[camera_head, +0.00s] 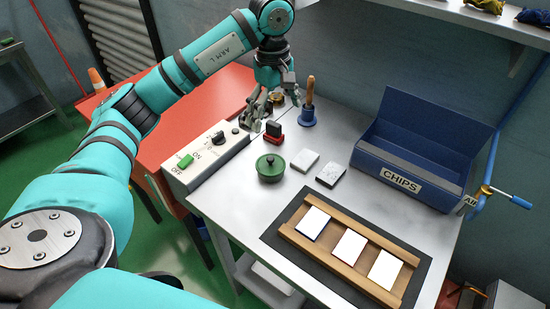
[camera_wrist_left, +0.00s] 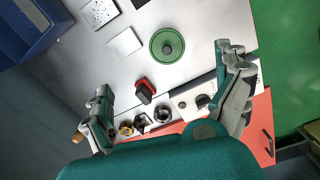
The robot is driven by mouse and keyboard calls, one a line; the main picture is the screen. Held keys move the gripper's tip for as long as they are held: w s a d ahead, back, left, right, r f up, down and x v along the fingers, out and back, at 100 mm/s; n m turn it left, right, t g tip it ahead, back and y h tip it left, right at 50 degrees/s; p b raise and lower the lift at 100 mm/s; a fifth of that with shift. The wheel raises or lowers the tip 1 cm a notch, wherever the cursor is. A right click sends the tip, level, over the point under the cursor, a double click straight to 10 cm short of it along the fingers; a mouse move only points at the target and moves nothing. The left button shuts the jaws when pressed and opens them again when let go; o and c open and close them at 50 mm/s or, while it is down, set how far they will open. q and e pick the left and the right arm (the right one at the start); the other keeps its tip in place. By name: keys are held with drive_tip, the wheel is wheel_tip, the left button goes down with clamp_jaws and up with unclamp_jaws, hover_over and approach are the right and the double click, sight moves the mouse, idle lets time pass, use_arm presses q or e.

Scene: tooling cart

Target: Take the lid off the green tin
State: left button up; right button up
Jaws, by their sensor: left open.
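The green tin (camera_head: 270,168) stands on the grey cart top with its green lid on; a small dark knob tops the lid. In the left wrist view, the round green lid (camera_wrist_left: 167,47) shows from above, beyond the fingertips and between their lines. My left gripper (camera_head: 262,112) is open and empty, pointing down behind the tin, apart from it. In the left wrist view, the two fingers of the left gripper (camera_wrist_left: 163,72) are spread wide. My right gripper does not show in either view.
A red block (camera_head: 273,132) and a blue bell-shaped tool with a wooden handle (camera_head: 308,105) stand behind the tin. A control box (camera_head: 205,158) lies left. Two pale blocks, a blue CHIPS bin (camera_head: 410,171) and a wooden rack (camera_head: 295,239) are right.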

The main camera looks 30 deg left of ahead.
use_arm(q)
drive_tip(key=a, duration=0.1)
drive_tip(key=p, duration=0.3)
approach(271, 158)
drive_tip(key=f, duration=0.5)
drive_tip(key=shift+d+f, duration=0.1)
drive_tip(key=shift+d, duration=0.2)
wheel_tip(271, 158, down, 5)
drive_tip(key=shift+a+r+p, duration=0.1)
drive_tip(key=shift+a+p, duration=0.05)
drive_tip(key=shift+p, duration=1.05)
drive_tip(key=shift+f, duration=0.3)
drive_tip(key=c, duration=1)
